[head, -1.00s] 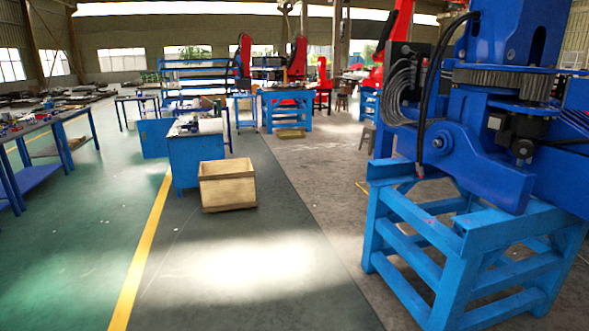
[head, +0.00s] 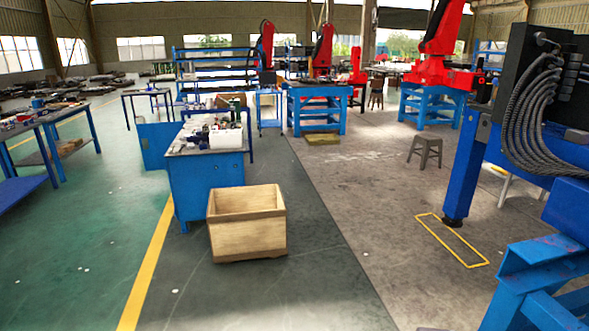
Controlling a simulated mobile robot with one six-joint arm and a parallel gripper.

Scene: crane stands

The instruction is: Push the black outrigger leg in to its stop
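Part of a blue crane fills the right edge, with black plates and grey hoses (head: 522,110) on it. A blue upright leg (head: 468,165) hangs from its far side and ends in a dark foot (head: 453,221) at or close to the floor. I cannot tell whether this is the outrigger leg of the task; no wholly black leg can be made out. The crane's blue stand (head: 545,262) is cut off at the lower right. My gripper is not in view.
A yellow floor outline (head: 451,240) lies by the foot. A grey stool (head: 425,152) stands beyond it. A wooden crate (head: 247,225) stands left of centre before a blue workbench (head: 203,185). The grey floor between crate and crane stand is clear.

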